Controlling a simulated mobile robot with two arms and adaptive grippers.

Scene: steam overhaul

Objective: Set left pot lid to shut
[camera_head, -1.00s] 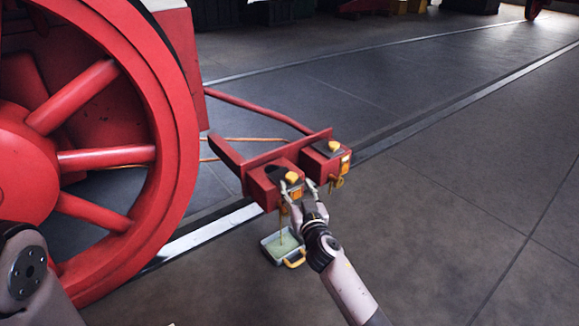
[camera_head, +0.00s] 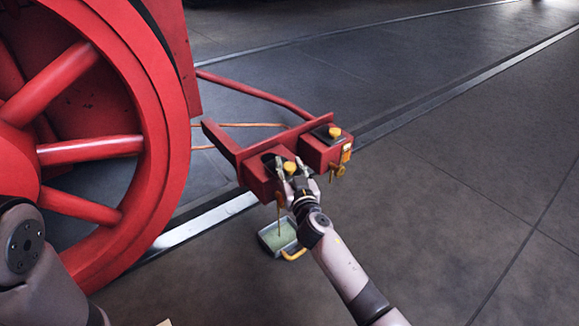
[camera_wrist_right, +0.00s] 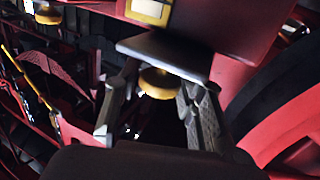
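The left pot (camera_head: 257,182) is a red box on the red bracket, with a dark opening in its top. Its dark lid (camera_wrist_right: 165,52) has a yellow knob (camera_head: 290,168) and looks raised off the opening; the exact angle is unclear. My right gripper (camera_head: 291,176) is at this knob. In the right wrist view its two fingers (camera_wrist_right: 155,95) are spread on either side of the knob (camera_wrist_right: 158,82), with a gap visible on the left; contact on the right is unclear. The lid is partly hidden by the fingers in the head view. My left gripper is out of view.
The right pot (camera_head: 318,156) stands close beside, with its own yellow knob (camera_head: 335,132) and a brass tap (camera_head: 338,169). A tray (camera_head: 267,236) with greenish liquid sits on the floor below. The large red wheel (camera_head: 150,160) fills the left. Floor at right is clear.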

